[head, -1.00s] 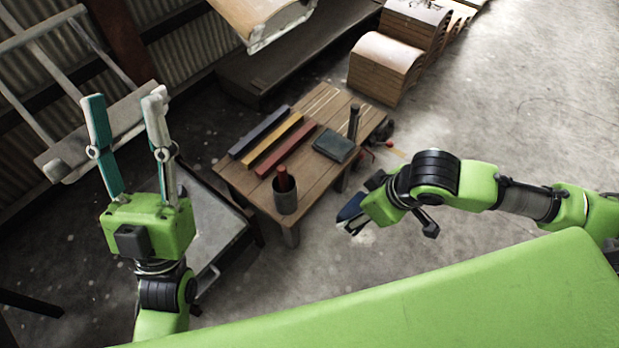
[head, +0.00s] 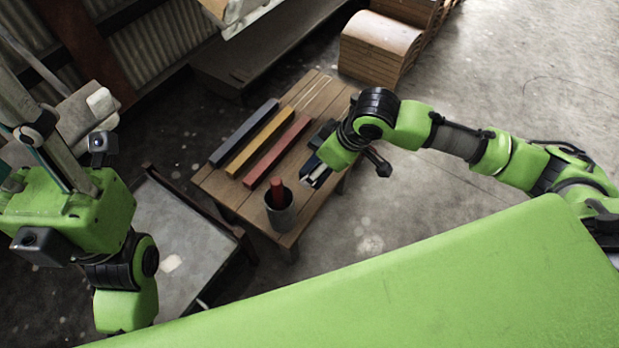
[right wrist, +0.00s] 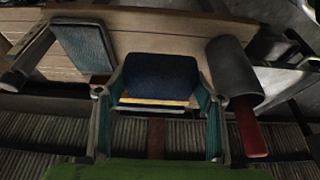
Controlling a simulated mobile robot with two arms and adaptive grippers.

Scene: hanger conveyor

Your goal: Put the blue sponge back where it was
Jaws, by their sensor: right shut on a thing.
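The blue sponge (right wrist: 160,82) is between the two fingers of my right gripper (right wrist: 160,100) in the right wrist view, and the gripper is shut on it. In the head view my right gripper (head: 313,172) is over the right side of the wooden table (head: 230,192), behind the grey cup. Only a small dark blue part of the sponge (head: 311,164) shows there. I cannot tell whether it touches the tabletop. My left gripper (head: 30,165) is at the left edge, away from the table, with its fingers apart and empty; the tips are cut off.
A grey cup (head: 280,217) with a red stick stands at the table's near corner. Blue-grey (head: 244,132), yellow (head: 252,145) and red (head: 277,152) bars lie to the left. A dark pad (right wrist: 85,48) lies beside the sponge. Wooden blocks (head: 378,50) stand behind.

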